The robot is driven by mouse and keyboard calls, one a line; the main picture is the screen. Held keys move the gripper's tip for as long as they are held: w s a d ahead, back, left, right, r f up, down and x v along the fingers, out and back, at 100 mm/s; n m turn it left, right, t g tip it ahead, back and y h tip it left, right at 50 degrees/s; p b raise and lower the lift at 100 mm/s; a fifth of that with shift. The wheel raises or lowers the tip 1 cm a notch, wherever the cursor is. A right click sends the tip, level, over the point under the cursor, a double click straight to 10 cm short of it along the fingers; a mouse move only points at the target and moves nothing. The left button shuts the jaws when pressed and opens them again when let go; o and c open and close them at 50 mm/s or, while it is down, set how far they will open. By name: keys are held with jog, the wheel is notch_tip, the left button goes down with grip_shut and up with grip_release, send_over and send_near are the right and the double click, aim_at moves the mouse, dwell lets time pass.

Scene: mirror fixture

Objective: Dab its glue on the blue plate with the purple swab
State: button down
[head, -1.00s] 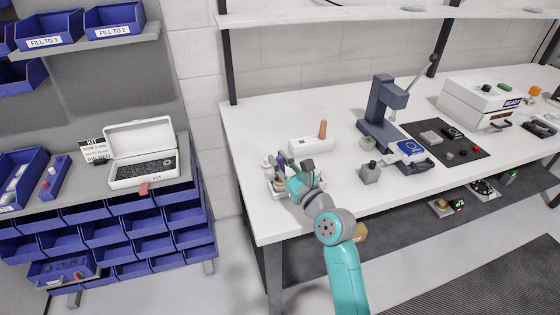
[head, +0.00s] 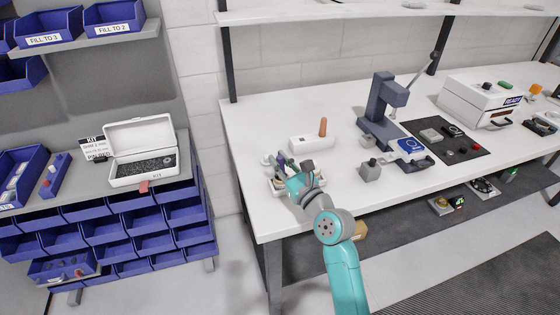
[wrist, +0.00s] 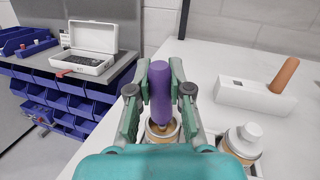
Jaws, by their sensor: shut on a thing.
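The purple swab (wrist: 161,95) is upright between the fingers of my gripper (wrist: 160,78), which is shut on it. Its lower end is over or inside an open round jar (wrist: 150,137) with amber stuff in it. I cannot tell how deep it reaches. In the head view my gripper (head: 291,178) is over a small tray (head: 273,188) at the left end of the bench. A blue plate-like piece (head: 410,146) with a pale mark lies at the foot of the dark press (head: 380,115). My gripper is well to its left.
A jar with a white cap (wrist: 243,135) stands right of the open one. A white block with an orange-brown handle (head: 311,144) is behind, and a grey block (head: 370,172) is to the right. The bench front between is clear.

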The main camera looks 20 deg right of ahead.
dwell(0.4)
jog(key=shift+r, duration=3.5)
